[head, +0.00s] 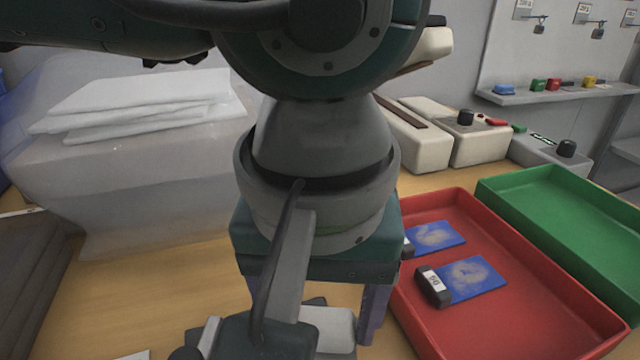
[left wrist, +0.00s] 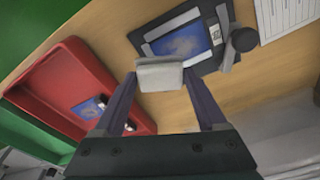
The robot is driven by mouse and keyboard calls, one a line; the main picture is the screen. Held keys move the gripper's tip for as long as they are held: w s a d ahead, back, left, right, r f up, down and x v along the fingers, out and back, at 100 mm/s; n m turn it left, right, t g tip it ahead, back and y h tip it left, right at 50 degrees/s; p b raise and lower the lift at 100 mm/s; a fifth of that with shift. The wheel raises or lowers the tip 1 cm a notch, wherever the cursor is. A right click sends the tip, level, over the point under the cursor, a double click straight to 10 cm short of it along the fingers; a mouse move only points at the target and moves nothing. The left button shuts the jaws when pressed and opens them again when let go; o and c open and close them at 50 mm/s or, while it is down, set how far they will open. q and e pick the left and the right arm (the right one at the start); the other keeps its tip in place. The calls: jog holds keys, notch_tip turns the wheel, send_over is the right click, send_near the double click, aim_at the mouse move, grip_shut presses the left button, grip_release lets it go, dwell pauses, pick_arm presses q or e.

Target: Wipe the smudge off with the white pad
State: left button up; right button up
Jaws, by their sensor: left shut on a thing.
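My left gripper (left wrist: 158,82) points down at the bench in the head view and is shut on the white pad (left wrist: 160,75). The pad lies across both fingertips; part of it also shows in the head view (head: 330,328). A blue panel with a pale smudge (left wrist: 182,46) sits in a dark fixture (left wrist: 150,37) just beyond the pad in the left wrist view. The pad overlaps the fixture's near edge in that view; I cannot tell whether they touch. In the head view my wrist hides the panel. My right gripper is in neither view.
A red tray (head: 570,310) holds two blue panels with pale marks (head: 470,277). An empty green tray (head: 575,205) is beside it. A dark knob (left wrist: 243,40) stands beside the fixture, near a printed sheet (left wrist: 288,18). Folded white sheets (head: 150,100) lie at the left.

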pick_arm(q)
notch_tip(320, 180, up, 2)
jog(key=shift+r+p, duration=0.15)
jog(key=shift+p, duration=0.35)
jog(key=shift+r, duration=0.15)
jog(key=shift+r+p, duration=0.5)
jog(key=shift+r, duration=0.95)
